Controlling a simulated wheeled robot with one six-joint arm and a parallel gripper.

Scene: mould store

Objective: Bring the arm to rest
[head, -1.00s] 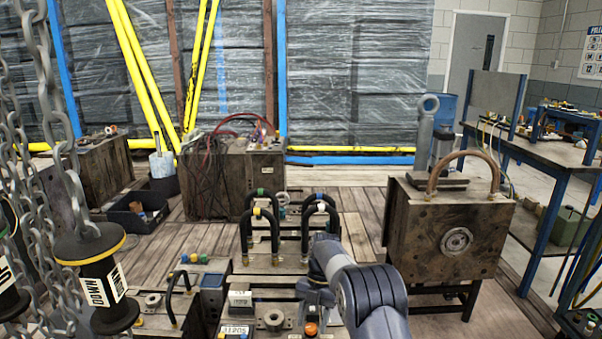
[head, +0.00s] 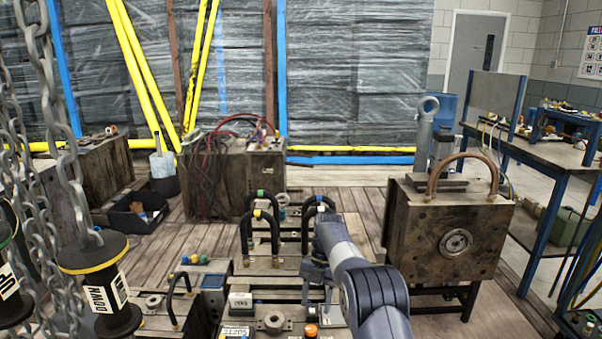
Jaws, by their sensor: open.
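My arm reaches in from the bottom right of centre in the head view, grey with dark joint covers. Its wrist stands above the mould blocks in front of me. My gripper (head: 314,274) hangs below the wrist, small and partly hidden by my own arm links. It is open, and I see nothing held in it. Below and around it are a metal mould block with dark looped hoses (head: 262,236) and a lower block with an orange cap (head: 310,331). The gap between the gripper and these blocks is hard to judge.
A large mould (head: 440,235) with a copper-coloured hose stands close on the right. Chains with a black hanging pendant (head: 98,270) are at the left. A black bin (head: 128,218) sits on the plank floor. A blue-framed bench (head: 545,150) stands far right.

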